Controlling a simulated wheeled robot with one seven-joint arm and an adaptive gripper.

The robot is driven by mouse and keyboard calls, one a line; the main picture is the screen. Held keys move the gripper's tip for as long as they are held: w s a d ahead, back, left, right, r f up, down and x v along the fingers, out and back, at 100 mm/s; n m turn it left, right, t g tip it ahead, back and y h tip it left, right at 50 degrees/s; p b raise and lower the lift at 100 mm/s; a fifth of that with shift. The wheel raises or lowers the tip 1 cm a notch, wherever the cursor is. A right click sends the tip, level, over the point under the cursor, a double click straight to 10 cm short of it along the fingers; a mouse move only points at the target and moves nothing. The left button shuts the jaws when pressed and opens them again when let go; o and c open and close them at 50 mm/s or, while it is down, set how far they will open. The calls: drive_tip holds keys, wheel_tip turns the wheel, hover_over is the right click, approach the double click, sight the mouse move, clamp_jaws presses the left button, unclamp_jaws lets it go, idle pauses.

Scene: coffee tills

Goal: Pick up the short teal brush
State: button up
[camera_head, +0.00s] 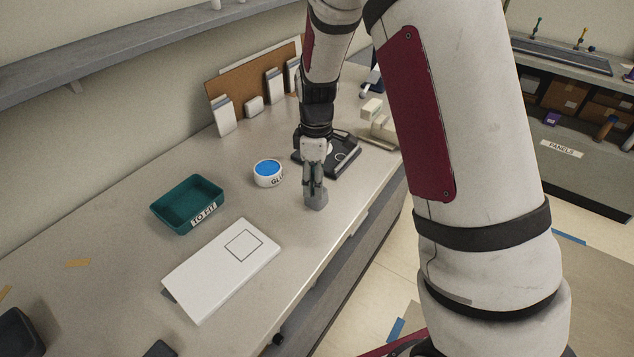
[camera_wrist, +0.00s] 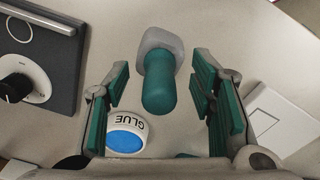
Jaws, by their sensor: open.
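The short teal brush shows in the wrist view as a rounded teal handle (camera_wrist: 159,85) with a pale grey head (camera_wrist: 160,42). It seems to stand upright on the counter, seen from above. My gripper (camera_wrist: 160,72) is open, with one teal-padded finger on each side of the brush and a visible gap to both. In the head view my gripper (camera_head: 314,180) points down at the counter, and the brush's grey head (camera_head: 317,200) shows just below the fingers. The handle is mostly hidden there by the fingers.
A white glue pot with a blue top (camera_head: 268,173) stands close to the left. A teal tray marked TO FIT (camera_head: 205,217) and a white board (camera_head: 210,282) lie nearer. A dark device (camera_head: 345,160) sits behind my gripper. The counter edge is to the right.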

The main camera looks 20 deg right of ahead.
drive_tip(key=shift+f, duration=0.5)
clamp_jaws()
wheel_tip(320, 180, up, 10)
drive_tip(key=shift+r+b, duration=0.1)
drive_tip(key=shift+b, duration=0.3)
